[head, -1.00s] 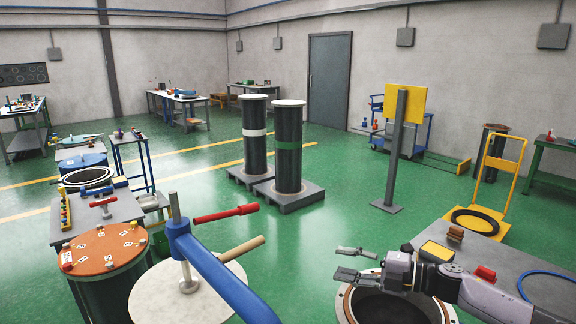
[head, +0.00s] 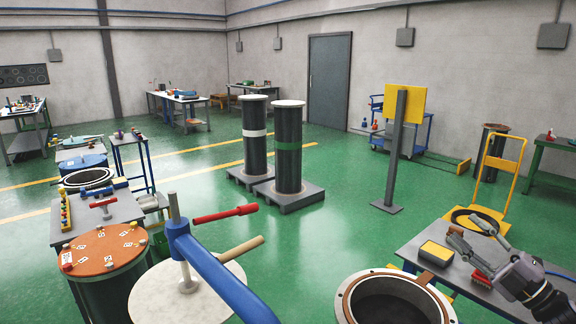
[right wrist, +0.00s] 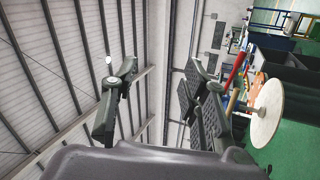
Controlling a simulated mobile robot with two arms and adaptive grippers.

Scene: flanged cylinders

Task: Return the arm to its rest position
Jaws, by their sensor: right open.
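My right gripper (head: 470,232) is at the right of the head view, above the grey table. It is open with nothing between its fingers, which point up and to the left. In the right wrist view, its two fingers (right wrist: 160,78) stand apart, with the ceiling and wall behind them. The open flanged cylinder (head: 392,302) is at the bottom, left of the gripper and apart from it. My left gripper does not show.
A yellow trolley (head: 497,165) stands behind.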

